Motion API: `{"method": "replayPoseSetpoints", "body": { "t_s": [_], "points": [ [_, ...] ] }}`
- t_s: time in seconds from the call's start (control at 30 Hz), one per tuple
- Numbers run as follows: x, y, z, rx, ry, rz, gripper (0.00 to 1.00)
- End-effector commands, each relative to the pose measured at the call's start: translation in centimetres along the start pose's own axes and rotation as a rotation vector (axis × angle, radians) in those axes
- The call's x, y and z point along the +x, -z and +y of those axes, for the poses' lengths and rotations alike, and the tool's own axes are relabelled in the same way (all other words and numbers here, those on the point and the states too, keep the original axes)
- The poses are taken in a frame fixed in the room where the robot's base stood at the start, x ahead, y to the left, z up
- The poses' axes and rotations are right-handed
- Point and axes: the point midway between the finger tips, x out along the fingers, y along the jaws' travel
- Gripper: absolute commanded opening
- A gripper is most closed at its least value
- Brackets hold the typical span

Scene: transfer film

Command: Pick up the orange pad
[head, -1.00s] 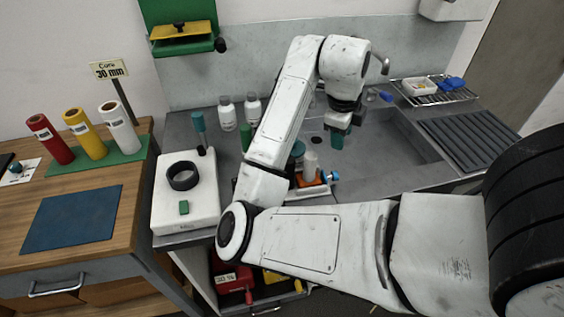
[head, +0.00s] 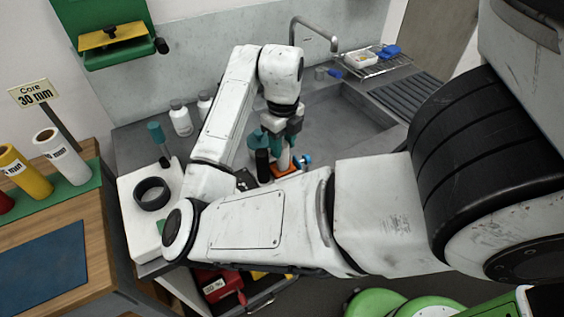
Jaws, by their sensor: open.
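An orange piece (head: 287,171), which I take to be the orange pad, shows low on the grey worktop beyond my forearm. A pale upright cylinder (head: 283,160) stands at it, with a blue knob (head: 304,160) to its right. My gripper (head: 287,143) is open, with teal fingertips pointing down just above the cylinder and the orange piece. I cannot tell whether the fingers touch either one. My forearm hides part of the area in front of the orange piece.
A black cylinder (head: 262,165) stands close left of the gripper. A white device with a black ring (head: 152,193) and white bottles (head: 181,120) are further left. The sink basin (head: 345,120) lies to the right. A wire rack (head: 376,62) holds a white tray (head: 361,59).

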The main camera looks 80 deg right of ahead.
Motion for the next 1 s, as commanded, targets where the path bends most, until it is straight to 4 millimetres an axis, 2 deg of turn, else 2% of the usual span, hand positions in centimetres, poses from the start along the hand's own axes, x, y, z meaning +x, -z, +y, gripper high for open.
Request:
{"method": "replayPoseSetpoints", "body": {
  "t_s": [0.3,0.67,1.0],
  "points": [
    [4.2,0.1,0.0,-0.004,0.002,0.003,0.41],
    [4.9,0.0,0.0,-0.002,-0.001,0.0,0.41],
    [4.9,0.0,0.0,-0.002,-0.001,0.0,0.09]
  ]
}}
